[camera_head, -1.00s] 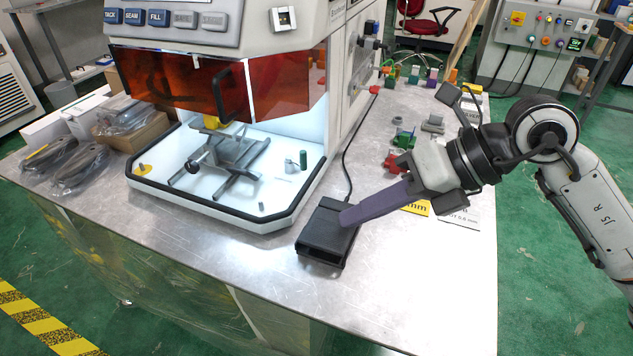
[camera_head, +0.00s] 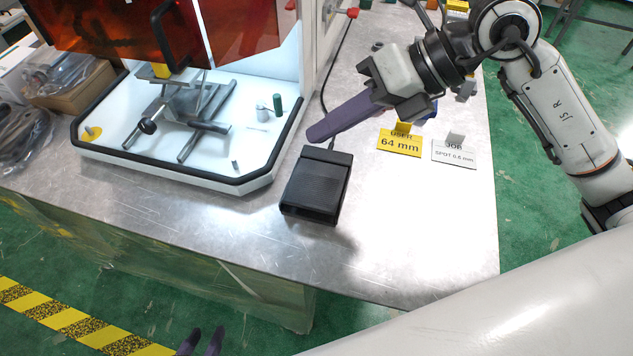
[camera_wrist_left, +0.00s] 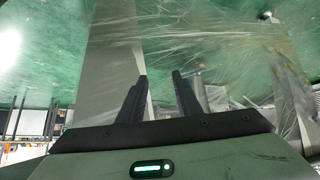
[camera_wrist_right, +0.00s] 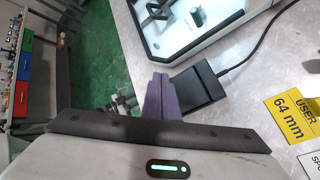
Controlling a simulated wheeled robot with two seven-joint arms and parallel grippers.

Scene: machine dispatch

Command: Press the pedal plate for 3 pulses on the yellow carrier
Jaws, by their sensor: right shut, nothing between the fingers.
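The black pedal (camera_head: 312,190) lies on the metal bench in front of the machine, with its cable running back. My right gripper (camera_head: 316,134) is shut and empty, its purple fingers just beyond the pedal's back edge in the head view. In the right wrist view the pedal (camera_wrist_right: 200,88) is beside the fingertips (camera_wrist_right: 161,80); contact cannot be told. A yellow part (camera_head: 162,71) sits on the grey fixture (camera_head: 185,105) inside the machine, partly behind the orange shield. My left gripper (camera_head: 203,342) is low at the bottom edge, off the bench, open and empty (camera_wrist_left: 160,82).
The bench front (camera_head: 390,240) is clear.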

